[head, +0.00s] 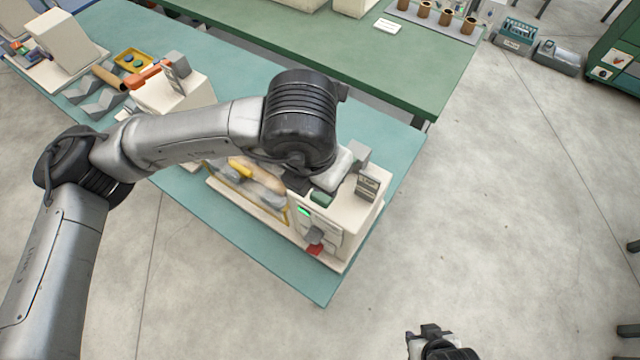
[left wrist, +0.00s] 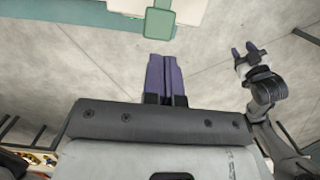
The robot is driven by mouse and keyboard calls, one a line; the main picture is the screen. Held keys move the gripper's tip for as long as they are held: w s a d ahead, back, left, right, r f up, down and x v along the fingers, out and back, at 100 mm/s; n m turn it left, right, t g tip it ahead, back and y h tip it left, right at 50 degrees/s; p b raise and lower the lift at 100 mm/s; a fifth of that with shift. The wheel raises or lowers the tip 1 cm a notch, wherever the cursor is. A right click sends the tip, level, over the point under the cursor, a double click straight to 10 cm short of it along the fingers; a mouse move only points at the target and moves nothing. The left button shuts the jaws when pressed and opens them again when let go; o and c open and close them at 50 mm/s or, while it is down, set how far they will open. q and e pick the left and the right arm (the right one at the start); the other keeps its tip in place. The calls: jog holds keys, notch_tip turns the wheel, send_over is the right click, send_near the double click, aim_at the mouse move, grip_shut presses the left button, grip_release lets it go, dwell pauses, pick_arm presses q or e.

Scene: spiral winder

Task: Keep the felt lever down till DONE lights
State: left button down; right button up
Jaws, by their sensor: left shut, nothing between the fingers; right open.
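The winder (head: 345,215) is a cream machine at the right end of the teal bench. A green felt-like pad (head: 321,197), apparently the lever's, sits on its top near the front. A small bright green light (head: 304,211) glows on its front; its label is unreadable. My left gripper is shut and empty; in the head view its fingers are mostly hidden under my wrist. My right gripper (head: 430,331) is open over the floor.
A red part (head: 315,249) sits low on the winder's front. A tray with a yellow piece (head: 240,168) lies to its left. Other machines and a yellow tray (head: 133,61) stand farther left. A green table (head: 330,40) stands behind.

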pick_arm(q)
jog(key=shift+s+a+r, duration=0.1)
jog(key=shift+s+r, duration=0.05)
jog(key=shift+r, duration=0.85)
jog(key=shift+s+r, duration=0.1)
jog(key=shift+r, duration=0.85)
